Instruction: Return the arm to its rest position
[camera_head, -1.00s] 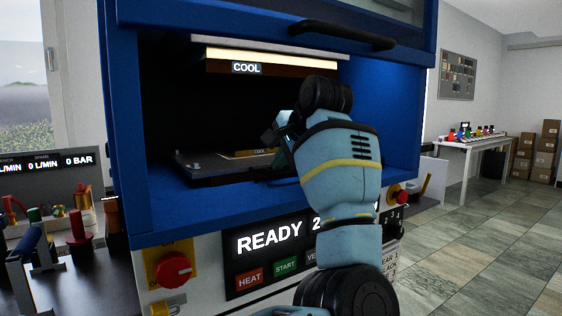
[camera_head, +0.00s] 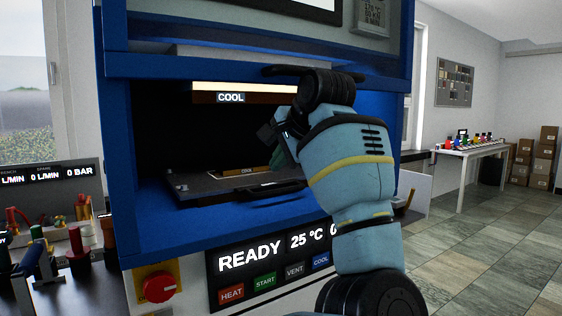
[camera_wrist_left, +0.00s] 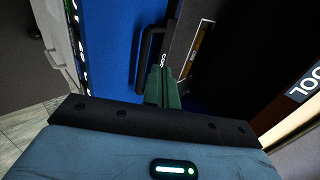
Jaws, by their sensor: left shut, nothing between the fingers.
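My left gripper (camera_head: 276,152) is at the open front of the blue press (camera_head: 150,225), its arm rising from the lower right. Its green fingers (camera_wrist_left: 163,88) are together and empty in the left wrist view. In the head view it appears above the black handle (camera_head: 275,192) of a dark plate (camera_head: 205,185) in the press opening. The handle also shows in the left wrist view (camera_wrist_left: 139,62), just beyond and left of the fingers, with no clear contact. My right gripper is out of view.
The raised press door has a dark handle (camera_head: 285,70), close behind my wrist in the picture. A control panel reading READY (camera_head: 252,262) is below the opening. A bench with gauges and levers (camera_head: 60,275) stands left. Open floor (camera_head: 480,240) and a white table (camera_head: 475,149) lie right.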

